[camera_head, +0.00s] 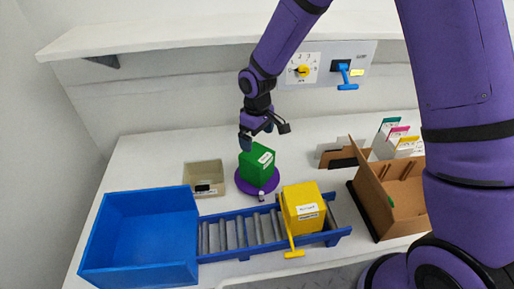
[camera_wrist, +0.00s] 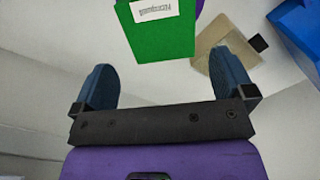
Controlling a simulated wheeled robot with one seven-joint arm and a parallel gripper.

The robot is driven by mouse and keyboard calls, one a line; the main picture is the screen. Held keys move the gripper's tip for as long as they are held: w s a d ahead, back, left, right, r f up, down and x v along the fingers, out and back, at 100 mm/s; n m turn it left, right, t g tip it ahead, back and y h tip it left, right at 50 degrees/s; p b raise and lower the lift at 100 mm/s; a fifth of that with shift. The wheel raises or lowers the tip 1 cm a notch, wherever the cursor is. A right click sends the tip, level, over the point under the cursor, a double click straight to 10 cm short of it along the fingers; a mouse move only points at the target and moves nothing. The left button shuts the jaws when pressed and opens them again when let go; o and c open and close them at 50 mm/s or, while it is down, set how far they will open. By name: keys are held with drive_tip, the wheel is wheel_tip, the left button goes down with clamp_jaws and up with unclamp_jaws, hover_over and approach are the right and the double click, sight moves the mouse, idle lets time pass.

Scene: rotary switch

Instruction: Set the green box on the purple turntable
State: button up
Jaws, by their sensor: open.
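The green box (camera_head: 256,167) with a white label sits on the purple turntable (camera_head: 243,187), near the middle of the table. The turntable's rim shows around the box's base. My gripper (camera_head: 258,139) is above and behind the box, apart from it. In the wrist view the two fingers of my gripper (camera_wrist: 170,85) are spread with nothing between them. The green box (camera_wrist: 165,38) lies beyond the fingertips there, with its label (camera_wrist: 155,9) at the top edge. A bit of the purple turntable (camera_wrist: 199,8) shows beside it.
A blue bin (camera_head: 140,235) stands at front left, joined to a roller conveyor (camera_head: 240,232) carrying a yellow box (camera_head: 302,208). A beige tray (camera_head: 205,176) lies left of the turntable. A cardboard box (camera_head: 385,195) stands right. A rotary switch (camera_head: 303,70) is on the back wall under a shelf (camera_head: 190,35).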

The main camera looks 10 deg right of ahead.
drive_tip(key=shift+r, duration=2.1)
drive_tip(key=s+d+r+m+t, duration=0.1)
drive_tip(key=s+d+r+m, duration=0.1)
drive_tip(key=s+d+r, duration=0.6)
drive_tip(key=s+d+r+m+t, duration=0.2)
drive_tip(key=d+r, duration=0.3)
drive_tip(key=r, duration=0.7)
drive_tip(key=s+d+r+m+t, duration=0.1)
drive_tip(key=s+d+r+m, duration=0.1)
drive_tip(key=s, duration=0.7)
drive_tip(key=s+d+r+m+t, duration=0.1)
drive_tip(key=s+d+r+m, duration=0.2)
drive_tip(key=s+d, duration=0.3)
drive_tip(key=s+r, duration=0.1)
drive_tip(key=s, duration=0.1)
drive_tip(key=shift+s+d+r, duration=0.15)
drive_tip(key=shift+s+r, duration=0.2)
